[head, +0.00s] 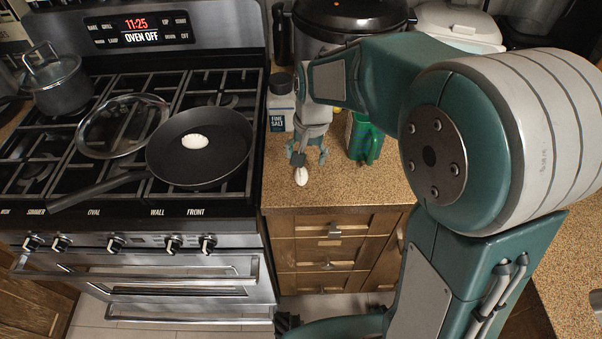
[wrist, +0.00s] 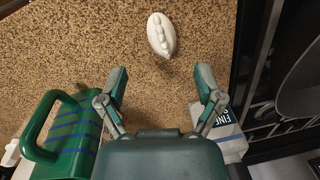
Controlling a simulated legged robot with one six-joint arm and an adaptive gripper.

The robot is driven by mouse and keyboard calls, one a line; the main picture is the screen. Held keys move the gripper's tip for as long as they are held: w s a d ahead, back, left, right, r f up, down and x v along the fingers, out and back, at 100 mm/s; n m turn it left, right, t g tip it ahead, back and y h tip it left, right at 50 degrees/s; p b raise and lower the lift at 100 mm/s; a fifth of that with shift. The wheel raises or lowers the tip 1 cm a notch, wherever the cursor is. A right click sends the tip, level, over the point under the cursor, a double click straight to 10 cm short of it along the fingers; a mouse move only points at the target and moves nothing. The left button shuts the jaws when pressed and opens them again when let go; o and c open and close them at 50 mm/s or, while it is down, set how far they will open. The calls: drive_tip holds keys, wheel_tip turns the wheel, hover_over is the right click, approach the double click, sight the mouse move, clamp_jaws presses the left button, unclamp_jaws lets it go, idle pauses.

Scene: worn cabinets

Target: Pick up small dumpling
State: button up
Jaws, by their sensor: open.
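A small white dumpling (head: 301,176) lies on the speckled counter near its front edge. In the wrist view the dumpling (wrist: 162,35) shows whole, with a pleated ridge along its top. My gripper (head: 307,157) is above the counter just behind the dumpling in the head view. In the wrist view my gripper (wrist: 163,78) has its two fingers spread wide with nothing between them, and the dumpling lies beyond the fingertips, apart from them. A second white dumpling (head: 194,141) lies in the black frying pan (head: 215,172) on the stove.
A fine salt container (head: 280,103) stands left of my gripper, and a green container with a handle (wrist: 72,135) stands on the other side. A dark pot (head: 345,20) is behind. The stove (head: 150,215) borders the counter on the left. Counter around the dumpling is clear.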

sight(302, 170)
drive_tip(key=f, duration=0.3)
drive_tip(key=a+f, duration=0.1)
drive_tip(key=f, duration=0.1)
drive_tip(key=shift+w+f, duration=0.1)
drive_tip(key=shift+f, duration=0.1)
drive_tip(key=c, duration=0.9)
